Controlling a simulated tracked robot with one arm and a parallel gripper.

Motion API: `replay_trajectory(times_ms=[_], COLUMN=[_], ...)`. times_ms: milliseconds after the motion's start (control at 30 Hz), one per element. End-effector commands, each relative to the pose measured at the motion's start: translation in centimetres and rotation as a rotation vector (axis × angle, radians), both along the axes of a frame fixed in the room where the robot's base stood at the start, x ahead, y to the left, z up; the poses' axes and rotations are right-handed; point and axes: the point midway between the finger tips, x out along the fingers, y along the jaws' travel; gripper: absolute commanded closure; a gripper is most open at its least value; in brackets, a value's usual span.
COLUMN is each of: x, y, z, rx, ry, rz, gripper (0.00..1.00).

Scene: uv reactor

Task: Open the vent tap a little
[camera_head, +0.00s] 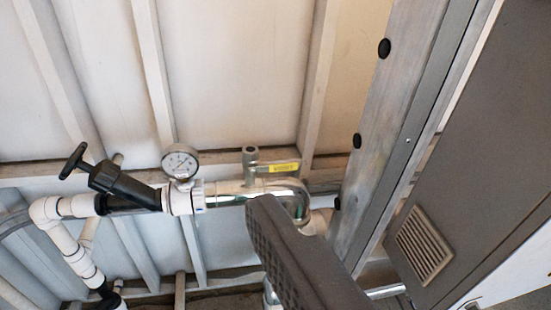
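A small tap with a yellow lever (280,168) sits on top of the shiny metal pipe (240,190), near the middle of the view. The lever lies roughly along the pipe and points right. A short upright metal fitting (250,157) stands at its left end. Which tap is the vent tap is not labelled legibly. A black valve with a T-handle (73,161) is on the white pipe at the left. My gripper (265,207) shows as one dark, textured finger, its tip just below the yellow lever in the picture. Contact and the other finger cannot be seen.
A round pressure gauge (180,162) stands on the pipe left of the tap. White pipe elbows (47,211) run down at the left. A grey metal upright (390,120) and a grey cabinet with a vent grille (424,245) close off the right. Wall panels lie behind.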

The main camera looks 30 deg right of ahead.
Motion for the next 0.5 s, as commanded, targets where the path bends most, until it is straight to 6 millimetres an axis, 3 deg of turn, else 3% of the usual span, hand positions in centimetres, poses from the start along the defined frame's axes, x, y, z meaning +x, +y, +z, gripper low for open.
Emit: replay_trajectory(times_ms=[33,200,500], x=[2.0,7.1,12.4], y=[-0.9,-3.5,-9.1], z=[-1.1,-4.7,-12.4], rx=[0.001,0.001,-0.007], ry=[0.008,-0.030,-0.087], rz=[-0.021,-0.076,-0.155], gripper=[0.00,0.00,0.00])
